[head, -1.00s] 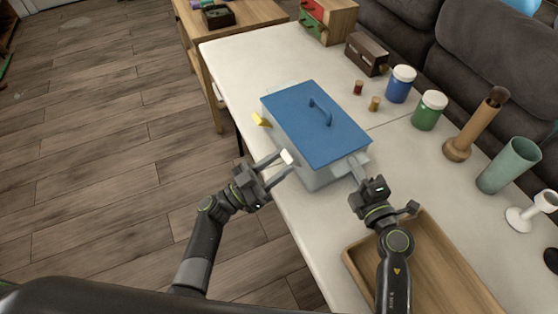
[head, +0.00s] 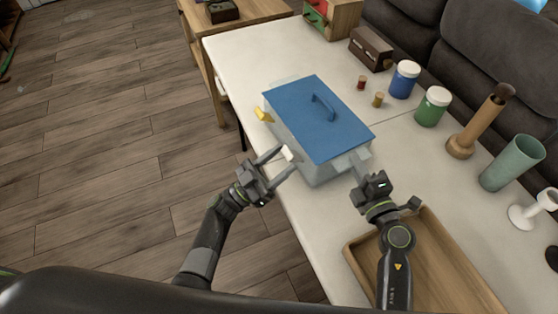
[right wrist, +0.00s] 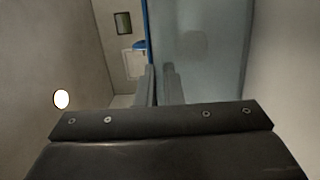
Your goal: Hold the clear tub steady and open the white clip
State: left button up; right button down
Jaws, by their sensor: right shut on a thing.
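The clear tub (head: 318,176) stands on the white table under a blue lid (head: 318,118) with a blue handle. The white clip (head: 287,153) is on its near-left side. A yellow clip (head: 263,115) sticks out further back on that side. My left gripper (head: 288,158) is open, its fingertips on either side of the white clip; I cannot tell if they touch it. My right gripper (head: 358,162) is shut on the clear tub at its near-right side. In the right wrist view its fingers (right wrist: 158,80) are close together by the tub wall; the gripped part is hidden.
A wooden tray (head: 420,270) lies at the front right of the table (head: 240,65). Blue (head: 403,80) and green (head: 431,106) jars, small spools, a wooden mortar (head: 478,125) and a green cup (head: 512,163) stand to the right. Floor is clear at left.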

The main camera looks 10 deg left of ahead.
pick_arm(q)
jog(key=shift+o, duration=0.6)
jog(key=shift+a, duration=0.1)
jog(key=v, duration=1.2)
pick_arm(e)
jog(key=c, duration=1.5)
grip_release()
jog(key=o, duration=0.6)
